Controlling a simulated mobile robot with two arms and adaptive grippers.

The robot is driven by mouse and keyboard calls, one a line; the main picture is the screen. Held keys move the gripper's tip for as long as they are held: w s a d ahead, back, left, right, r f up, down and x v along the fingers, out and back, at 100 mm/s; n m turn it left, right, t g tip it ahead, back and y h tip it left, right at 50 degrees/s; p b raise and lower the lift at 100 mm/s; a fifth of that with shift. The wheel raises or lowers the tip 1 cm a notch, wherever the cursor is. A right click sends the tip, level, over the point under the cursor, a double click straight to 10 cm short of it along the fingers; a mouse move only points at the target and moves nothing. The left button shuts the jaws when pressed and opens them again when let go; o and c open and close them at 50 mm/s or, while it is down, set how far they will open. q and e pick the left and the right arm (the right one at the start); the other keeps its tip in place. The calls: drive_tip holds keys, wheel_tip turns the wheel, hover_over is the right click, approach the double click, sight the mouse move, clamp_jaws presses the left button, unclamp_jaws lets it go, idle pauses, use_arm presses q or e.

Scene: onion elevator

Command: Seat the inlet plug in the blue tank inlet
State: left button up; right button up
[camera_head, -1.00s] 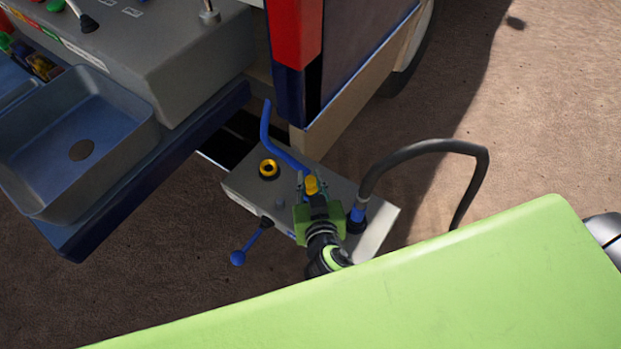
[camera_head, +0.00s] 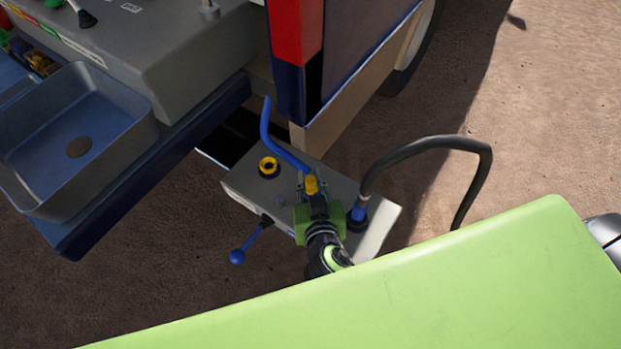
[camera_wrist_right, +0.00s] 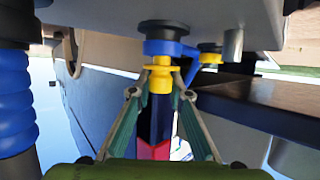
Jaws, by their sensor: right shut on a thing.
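The yellow inlet plug (camera_head: 311,184) is held at the tips of my right gripper (camera_head: 312,198), over the grey tank top (camera_head: 245,187). In the right wrist view the fingers are shut on the plug (camera_wrist_right: 160,83). That view shows the plug's flange in line with the blue-ringed black inlet (camera_wrist_right: 164,30) and close against it. Whether the plug is fully down in the inlet cannot be told. In the head view my gripper hides the inlet. My left gripper is not in view.
A bent blue bar (camera_head: 267,125) rises beside the plug. A black and yellow port (camera_head: 268,167) lies to the left, and a blue-ended lever (camera_head: 238,256) sticks out in front. A dark hose (camera_head: 430,146) on a blue connector (camera_head: 358,211) stands close to the right.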

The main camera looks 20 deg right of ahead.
drive_tip(key=shift+f, duration=0.2)
drive_tip(key=shift+f+b, duration=0.2)
drive_tip(key=shift+b, duration=0.2)
drive_tip(key=o, duration=1)
